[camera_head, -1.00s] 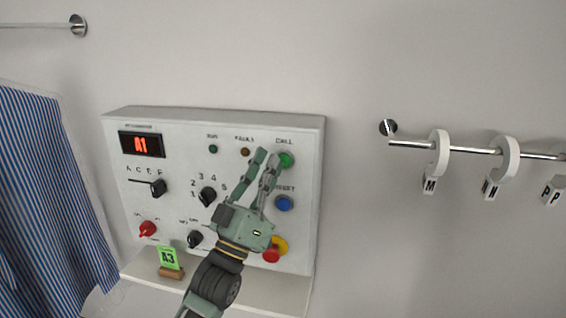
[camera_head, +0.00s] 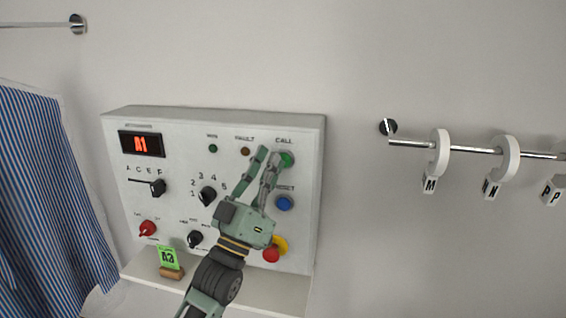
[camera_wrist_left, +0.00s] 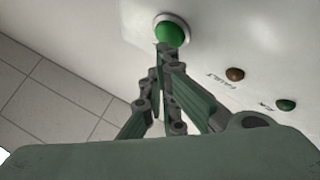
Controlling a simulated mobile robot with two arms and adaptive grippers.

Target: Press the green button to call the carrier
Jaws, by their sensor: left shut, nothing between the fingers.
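The green button (camera_head: 286,159) sits under the CALL label at the upper right of the white control panel (camera_head: 180,125). It shows large at the top of the left wrist view (camera_wrist_left: 171,32), with a pale ring around it. My left gripper (camera_head: 268,153) is shut and empty, with its fingertips just left of the button in the head view. In the left wrist view the fingertips (camera_wrist_left: 164,47) overlap the button's lower edge; whether they touch it I cannot tell. My right gripper is not in view.
A blue button (camera_head: 284,203) and a red stop button (camera_head: 271,256) lie below the green one. Black knobs (camera_head: 207,196) and a red display (camera_head: 141,144) are to the left. A green A3 tag (camera_head: 168,257) stands on the ledge. A rail with lettered rings (camera_head: 438,153) is at right.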

